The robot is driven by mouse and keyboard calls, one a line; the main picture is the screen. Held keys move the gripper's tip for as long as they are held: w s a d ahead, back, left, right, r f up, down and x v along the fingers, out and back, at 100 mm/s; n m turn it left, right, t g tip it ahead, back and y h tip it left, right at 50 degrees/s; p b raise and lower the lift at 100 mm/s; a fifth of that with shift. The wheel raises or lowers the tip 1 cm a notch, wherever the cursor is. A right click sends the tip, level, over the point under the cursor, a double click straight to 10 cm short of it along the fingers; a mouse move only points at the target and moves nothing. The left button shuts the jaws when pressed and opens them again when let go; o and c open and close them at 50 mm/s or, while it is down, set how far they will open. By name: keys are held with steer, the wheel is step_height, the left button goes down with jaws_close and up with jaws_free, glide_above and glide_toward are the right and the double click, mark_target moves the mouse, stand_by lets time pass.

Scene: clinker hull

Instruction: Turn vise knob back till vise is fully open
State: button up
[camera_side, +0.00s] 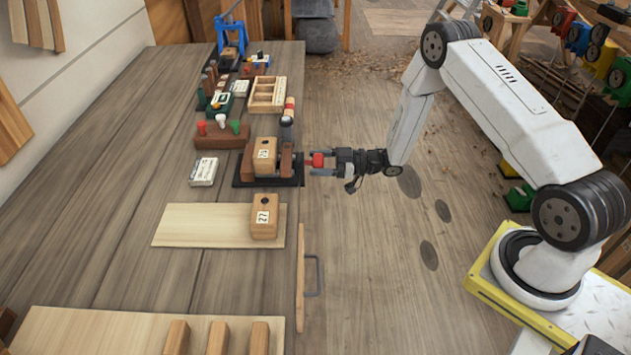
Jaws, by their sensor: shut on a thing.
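The vise (285,164) is a small wooden-jawed one on a dark base plate at the right edge of the bench. A wooden block with a number label (265,152) stands between its jaws; I cannot tell whether both jaws touch it. The red vise knob (318,160) sticks out on the right side, past the bench edge. My gripper (319,162) reaches in level from the right and is shut on the red knob, its fingers on either side. The screw behind the knob is partly hidden by the fingers.
A second labelled block (264,217) stands on a pale board (200,225) in front of the vise. Behind are a knob rack (222,136), a divided wooden tray (267,95) and a blue clamp (231,38). A white labelled box (203,171) lies left.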

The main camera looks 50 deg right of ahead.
steer(key=shift+n, duration=0.9)
steer(key=shift+n, duration=1.4)
steer(key=shift+n, duration=2)
